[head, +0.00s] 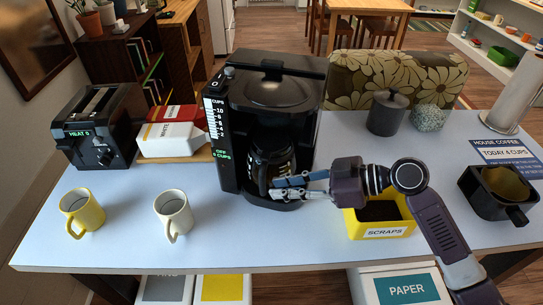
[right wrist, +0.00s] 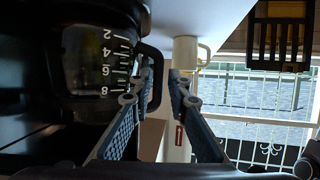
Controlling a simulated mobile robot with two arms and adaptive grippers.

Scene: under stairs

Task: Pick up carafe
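The carafe (head: 262,160) sits inside the black coffee maker (head: 272,90) in the middle of the table. In the right wrist view the carafe (right wrist: 95,60) is a dark vessel with white marks 2 to 8, and its black handle (right wrist: 157,78) curves out toward my fingers. My right gripper (head: 290,187) reaches in from the right, low at the front of the coffee maker. In the right wrist view its two fingers (right wrist: 162,78) are apart, with the handle at the gap between their tips. Whether a finger touches the handle is unclear. My left gripper is not in view.
A yellow scraps bin (head: 408,228) stands right beside my right wrist. A black filter basket (head: 484,204) is farther right. A white mug (head: 173,216) and yellow mug (head: 82,213) stand front left; a toaster (head: 98,125) is behind. A dark canister (head: 386,114) stands back right.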

